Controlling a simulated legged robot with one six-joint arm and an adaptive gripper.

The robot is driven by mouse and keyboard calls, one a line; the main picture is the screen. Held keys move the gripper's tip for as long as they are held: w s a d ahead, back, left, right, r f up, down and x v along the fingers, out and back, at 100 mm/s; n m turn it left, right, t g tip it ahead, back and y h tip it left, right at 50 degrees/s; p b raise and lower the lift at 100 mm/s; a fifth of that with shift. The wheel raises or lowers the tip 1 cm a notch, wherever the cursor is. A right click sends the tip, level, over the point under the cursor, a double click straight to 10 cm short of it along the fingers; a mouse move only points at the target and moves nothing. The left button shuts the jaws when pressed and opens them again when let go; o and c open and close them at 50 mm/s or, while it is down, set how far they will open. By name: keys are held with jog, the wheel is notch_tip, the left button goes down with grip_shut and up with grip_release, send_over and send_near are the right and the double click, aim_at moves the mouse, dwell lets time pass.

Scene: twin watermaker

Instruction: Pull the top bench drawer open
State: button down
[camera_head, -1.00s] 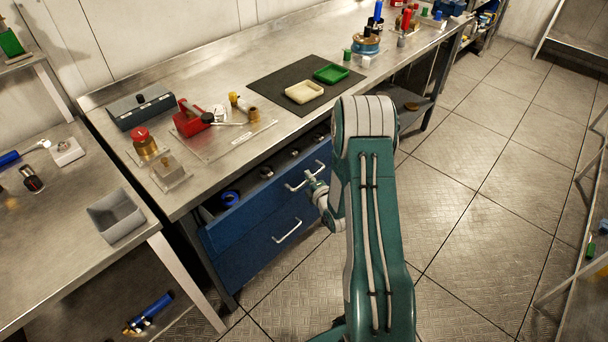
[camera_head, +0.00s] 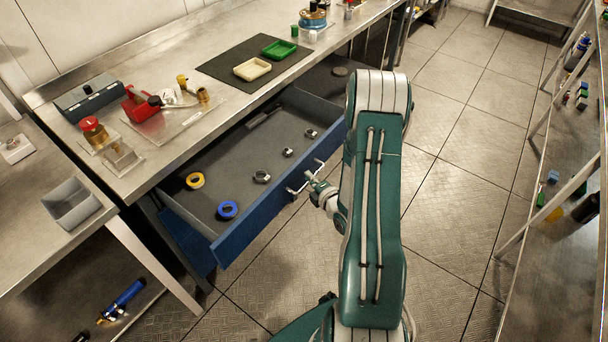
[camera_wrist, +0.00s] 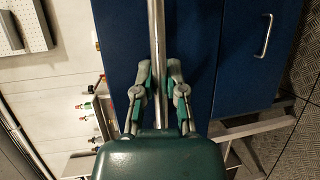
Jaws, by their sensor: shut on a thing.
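The top bench drawer (camera_head: 262,228) is blue and stands pulled well out from under the steel bench. Its grey floor shows, with a yellow ring (camera_head: 195,181), a blue ring (camera_head: 227,210) and several small metal clamps (camera_head: 262,177) lying in it. Its silver handle (camera_head: 304,181) is on the front face. My gripper (camera_head: 313,182) is at that handle. In the wrist view my gripper (camera_wrist: 158,75) has one finger on each side of the handle bar (camera_wrist: 157,40) and is shut on it. My arm hides the drawer's right end.
The bench top (camera_head: 180,140) carries a red vise-like tool (camera_head: 141,103), a dark mat with a cream tray (camera_head: 252,69) and a green tray (camera_head: 279,49). A lower drawer handle (camera_wrist: 264,35) shows in the wrist view. The tiled floor is clear; another bench stands at right.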

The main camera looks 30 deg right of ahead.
jog(key=shift+s+f, duration=0.15)
jog(key=shift+f, duration=0.05)
jog(key=c, duration=0.9)
grip_release()
jog(key=shift+o, duration=1.1)
jog(key=shift+d, duration=0.1)
jog(key=shift+r, duration=0.1)
jog(key=s+r, duration=0.2)
jog(key=s, duration=0.9)
jog(key=shift+s+a, duration=0.25)
jog(key=shift+a, duration=0.05)
